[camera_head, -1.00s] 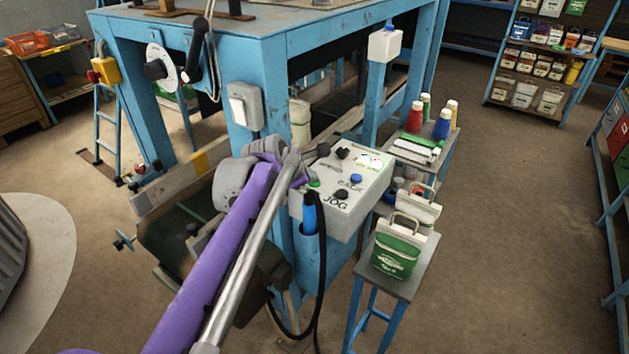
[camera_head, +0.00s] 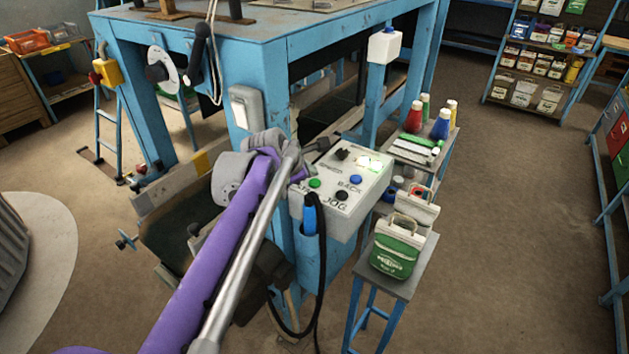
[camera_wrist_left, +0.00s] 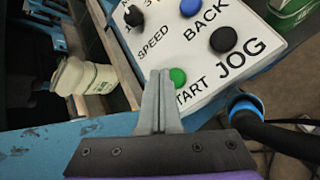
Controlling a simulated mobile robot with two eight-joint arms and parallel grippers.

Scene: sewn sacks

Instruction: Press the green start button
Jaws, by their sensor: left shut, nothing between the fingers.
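The green start button (camera_head: 315,183) is a small round cap on the white control panel (camera_head: 366,196). It also shows in the left wrist view (camera_wrist_left: 178,77), above the word START, which my fingers partly cover. My left gripper (camera_head: 302,176) is shut and empty at the panel's left side, just left of the button. In the left wrist view its grey fingertips (camera_wrist_left: 160,74) lie right beside the button's left edge; I cannot tell whether they touch it. My right gripper is not in view.
The panel also carries a blue BACK button (camera_head: 356,179), a black JOG button (camera_head: 341,195) and a black speed knob (camera_head: 342,154). A blue-handled tool with a black cable (camera_head: 309,217) hangs below. A green-and-white sack (camera_head: 395,250) stands on a small stool at the right.

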